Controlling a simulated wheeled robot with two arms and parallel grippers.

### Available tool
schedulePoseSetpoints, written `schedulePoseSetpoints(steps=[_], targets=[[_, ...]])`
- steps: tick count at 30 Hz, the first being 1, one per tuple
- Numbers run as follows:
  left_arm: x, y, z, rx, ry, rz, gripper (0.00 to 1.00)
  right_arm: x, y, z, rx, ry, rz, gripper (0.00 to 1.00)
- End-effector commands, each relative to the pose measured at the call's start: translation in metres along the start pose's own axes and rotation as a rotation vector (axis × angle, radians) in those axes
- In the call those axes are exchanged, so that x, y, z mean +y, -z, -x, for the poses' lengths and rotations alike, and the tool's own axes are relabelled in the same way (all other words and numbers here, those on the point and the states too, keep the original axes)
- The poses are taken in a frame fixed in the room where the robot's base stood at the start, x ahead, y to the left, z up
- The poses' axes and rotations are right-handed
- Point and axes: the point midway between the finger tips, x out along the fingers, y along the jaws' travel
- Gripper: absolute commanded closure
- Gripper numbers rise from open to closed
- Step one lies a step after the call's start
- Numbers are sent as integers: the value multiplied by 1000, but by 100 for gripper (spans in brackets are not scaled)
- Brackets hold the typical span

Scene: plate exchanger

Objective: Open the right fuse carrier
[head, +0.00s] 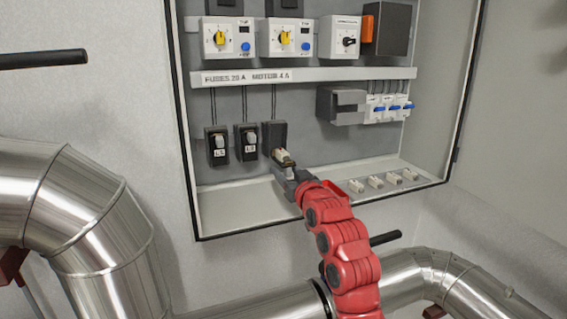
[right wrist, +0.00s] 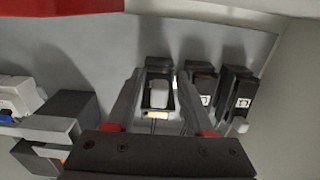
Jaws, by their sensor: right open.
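Three black fuse carriers hang in a row in the cabinet. The left one (head: 217,146) and middle one (head: 247,141) sit upright with pale handles and labels. The right fuse carrier (head: 274,136) has a pale-and-brown part (head: 284,157) that juts out and down from its black body. In the right wrist view the right carrier (right wrist: 158,74) shows its pale handle between the fingers. My right gripper (head: 286,174) is open, just below and in front of that part; its fingers (right wrist: 159,84) lie on both sides of the carrier. Contact cannot be told. My left gripper is not in view.
The cabinet's lower edge (head: 330,207) runs beneath my right arm. A grey box (head: 341,105) and blue-levered breakers (head: 389,108) are to the right. Several small pale parts (head: 376,182) line the cabinet floor. Metal pipes (head: 85,210) stand outside, left and below.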

Motion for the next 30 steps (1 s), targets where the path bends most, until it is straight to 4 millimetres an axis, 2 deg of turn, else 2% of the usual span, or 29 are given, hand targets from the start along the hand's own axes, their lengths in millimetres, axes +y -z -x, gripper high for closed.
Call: schedulePoseSetpoints(steps=[6,17,19,26,27,30], targets=[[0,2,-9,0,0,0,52,0,0,-19,-3,0,-1,48],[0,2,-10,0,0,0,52,0,-1,-23,-1,-1,1,48],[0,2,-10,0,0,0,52,0,-1,-23,-1,-1,1,55],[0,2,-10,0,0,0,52,0,-1,-23,-1,-1,0,96],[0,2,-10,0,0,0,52,0,-1,-23,-1,-1,0,100],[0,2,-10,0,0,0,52,0,-1,-23,-1,-1,0,100]])
